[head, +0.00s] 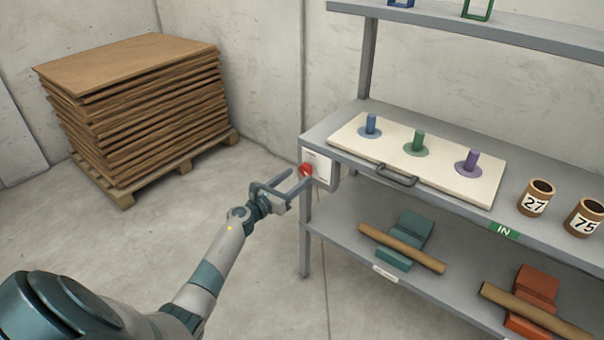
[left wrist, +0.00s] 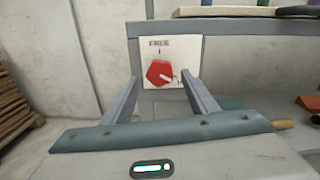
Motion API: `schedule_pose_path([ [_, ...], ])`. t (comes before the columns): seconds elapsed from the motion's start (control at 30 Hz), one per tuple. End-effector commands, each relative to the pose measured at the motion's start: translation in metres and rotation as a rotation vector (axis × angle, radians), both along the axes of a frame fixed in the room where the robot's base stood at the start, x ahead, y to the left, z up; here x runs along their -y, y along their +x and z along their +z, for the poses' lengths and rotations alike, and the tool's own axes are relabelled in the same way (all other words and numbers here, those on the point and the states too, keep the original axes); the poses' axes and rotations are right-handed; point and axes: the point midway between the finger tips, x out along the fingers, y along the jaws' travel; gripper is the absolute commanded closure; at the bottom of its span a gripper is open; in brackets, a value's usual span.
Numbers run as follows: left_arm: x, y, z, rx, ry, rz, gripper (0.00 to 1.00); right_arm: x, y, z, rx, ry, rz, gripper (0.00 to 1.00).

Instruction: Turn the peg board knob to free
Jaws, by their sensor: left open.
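The red knob (head: 306,170) sits on a white plate (head: 320,165) at the left front corner of the shelf unit, below the peg board (head: 461,187). In the left wrist view the knob (left wrist: 160,73) is a red many-sided dial on the white plate (left wrist: 185,48), with a white pointer mark toward its lower right. Small lettering above it looks like "FREE". My left gripper (head: 288,187) is open in front of the knob. In the left wrist view its fingers (left wrist: 163,88) stand to either side of the knob, apart from it. My right gripper is not in view.
The peg board carries blue, green and purple pegs and has a dark handle (head: 397,180) in front. Cups marked 27 (head: 536,199) and 75 (head: 584,217) stand to its right. Blocks and rolls lie on the lower shelf. Stacked brown sheets (head: 140,110) stand on a pallet behind left.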

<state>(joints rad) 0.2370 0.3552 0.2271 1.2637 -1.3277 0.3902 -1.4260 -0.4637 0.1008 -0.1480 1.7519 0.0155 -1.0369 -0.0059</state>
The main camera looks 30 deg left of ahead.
Motion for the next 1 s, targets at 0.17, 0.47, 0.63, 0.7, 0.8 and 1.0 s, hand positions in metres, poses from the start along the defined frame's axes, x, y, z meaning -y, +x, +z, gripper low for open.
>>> schedule_pose_path([
  [0.17, 0.001, 0.023, 0.0, 0.001, -0.002, 0.001, 0.46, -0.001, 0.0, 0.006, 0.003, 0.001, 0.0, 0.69],
  [0.47, 0.003, 0.038, 0.0, 0.0, 0.0, 0.0, 0.46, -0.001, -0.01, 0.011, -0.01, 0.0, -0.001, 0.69],
  [0.63, 0.003, 0.039, 0.0, 0.0, 0.0, 0.0, 0.46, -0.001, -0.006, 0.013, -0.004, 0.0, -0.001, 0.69],
  [0.7, 0.003, 0.039, 0.0, 0.0, 0.0, 0.0, 0.46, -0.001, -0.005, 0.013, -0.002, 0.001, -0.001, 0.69],
  [0.8, 0.003, 0.039, 0.0, 0.0, 0.0, 0.0, 0.58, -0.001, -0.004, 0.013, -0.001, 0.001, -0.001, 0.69],
  [1.0, 0.003, 0.038, 0.0, 0.0, 0.0, 0.0, 0.88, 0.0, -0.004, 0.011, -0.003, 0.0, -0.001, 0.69],
])
